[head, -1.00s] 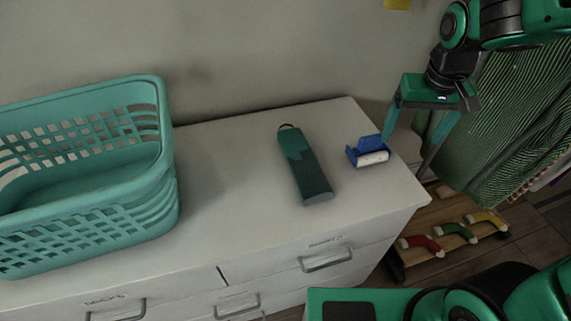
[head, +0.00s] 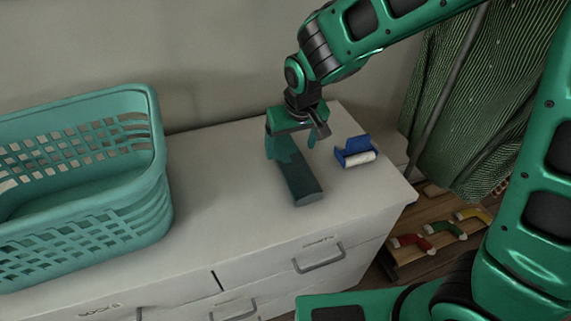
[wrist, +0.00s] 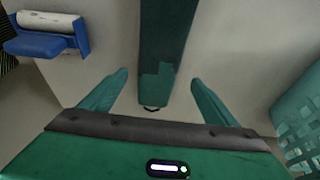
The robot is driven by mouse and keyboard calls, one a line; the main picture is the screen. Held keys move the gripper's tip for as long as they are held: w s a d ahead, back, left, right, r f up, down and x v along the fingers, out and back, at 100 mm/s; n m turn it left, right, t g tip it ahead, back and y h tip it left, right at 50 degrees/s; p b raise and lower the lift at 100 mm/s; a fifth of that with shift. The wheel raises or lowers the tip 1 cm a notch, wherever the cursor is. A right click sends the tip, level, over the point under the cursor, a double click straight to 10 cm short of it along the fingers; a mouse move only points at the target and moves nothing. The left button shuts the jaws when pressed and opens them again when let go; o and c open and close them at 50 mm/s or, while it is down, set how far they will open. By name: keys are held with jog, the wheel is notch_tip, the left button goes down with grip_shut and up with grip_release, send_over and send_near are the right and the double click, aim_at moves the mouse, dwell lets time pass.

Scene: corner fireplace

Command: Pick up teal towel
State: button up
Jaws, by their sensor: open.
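The teal towel (head: 303,186) is a long, dark teal piece with a lighter teal end and a small dark loop. It lies on the white dresser top. My gripper (head: 290,145) is open above its looped end, which the gripper hides in the head view. In the wrist view the towel (wrist: 167,40) runs from the top edge down to its loop. My open fingers (wrist: 159,79) stand on either side of the line of the towel, with the loop end between them. I see no contact.
A blue holder with a white roll (head: 356,152) stands to the right of the towel. A large teal laundry basket (head: 110,215) stands on the left of the dresser (head: 235,220). The dresser top between basket and towel is clear. A wall rises behind.

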aim_at(290, 156)
jog(key=shift+d+x, duration=0.1)
jog(key=shift+x, duration=1.25)
jog(key=shift+d+x, duration=0.15)
jog(key=shift+x, duration=1.2)
jog(key=shift+w, duration=0.1)
jog(key=shift+a, duration=0.1)
jog(key=c, duration=1.3)
